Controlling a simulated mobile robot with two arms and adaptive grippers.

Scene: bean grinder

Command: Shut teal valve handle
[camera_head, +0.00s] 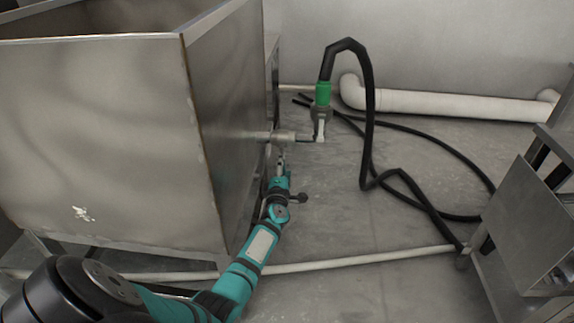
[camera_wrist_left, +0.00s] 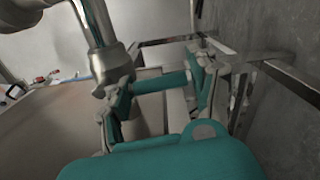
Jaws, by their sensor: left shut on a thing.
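My left gripper (camera_head: 281,160) is at the metal valve fitting (camera_head: 284,136) on the short pipe from the side of the steel tank. In the left wrist view a short teal bar, which looks like the teal valve handle (camera_wrist_left: 162,82), lies crosswise between the fingertips of my left gripper (camera_wrist_left: 158,88). The gripper is shut on it. In the head view the handle is too small and covered to make out. A metal collar (camera_wrist_left: 112,62) with a teal part stands close to the left finger. My right gripper is not in view.
The steel tank (camera_head: 105,135) fills the left side. A black hose (camera_head: 369,110) with a green coupling (camera_head: 323,94) stands right of the valve and trails over the floor. A metal stand (camera_head: 525,225) is at the right. The middle floor is open.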

